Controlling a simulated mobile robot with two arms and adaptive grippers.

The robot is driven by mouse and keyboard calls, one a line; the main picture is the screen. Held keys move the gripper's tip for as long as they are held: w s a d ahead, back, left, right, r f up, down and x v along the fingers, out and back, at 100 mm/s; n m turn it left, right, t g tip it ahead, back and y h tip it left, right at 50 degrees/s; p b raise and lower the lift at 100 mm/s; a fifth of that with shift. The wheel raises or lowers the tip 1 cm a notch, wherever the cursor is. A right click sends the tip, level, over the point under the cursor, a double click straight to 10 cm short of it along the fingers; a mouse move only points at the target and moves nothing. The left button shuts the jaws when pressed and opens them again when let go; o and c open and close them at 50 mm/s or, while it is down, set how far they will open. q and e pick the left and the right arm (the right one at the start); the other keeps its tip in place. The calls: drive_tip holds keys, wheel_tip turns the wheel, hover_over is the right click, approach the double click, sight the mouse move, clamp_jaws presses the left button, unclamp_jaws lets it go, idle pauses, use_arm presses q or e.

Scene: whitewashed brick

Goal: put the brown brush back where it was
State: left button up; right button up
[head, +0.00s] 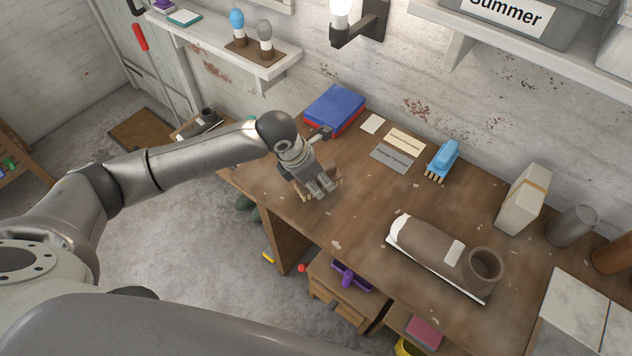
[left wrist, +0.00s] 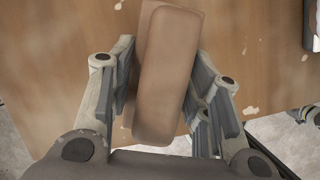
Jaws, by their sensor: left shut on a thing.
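The brown brush, a brown block with rounded edges, lies between the fingers of my left gripper (head: 322,188). In the left wrist view the brush (left wrist: 168,75) fills the middle, with a finger on each side, and the gripper is shut on it. In the head view the fingers hide most of it. The gripper is low over the left part of the wooden desk (head: 345,222); I cannot tell whether the brush touches the desk top. My right gripper is not in view.
A blue brush (head: 443,158) stands right of the cards (head: 398,155). A blue and red box (head: 335,108) sits near the wall behind my gripper. Bare desk lies between gripper and roll.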

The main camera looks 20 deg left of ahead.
use_arm(q)
wheel_tip(320, 180, down, 2)
drive_tip(key=shift+s+f, duration=0.1)
drive_tip(key=shift+f, duration=0.1)
drive_tip(key=shift+f, duration=0.1)
drive_tip(key=o, duration=1)
drive_tip(key=shift+a+r, duration=0.1)
drive_tip(key=shift+r, duration=0.2)
drive_tip(key=b+v, duration=0.1)
drive_tip(key=v, duration=1)
drive_tip(key=shift+s+r+b, duration=0.15)
drive_tip(key=shift+r+b, duration=0.15)
drive_tip(key=shift+r, duration=0.05)
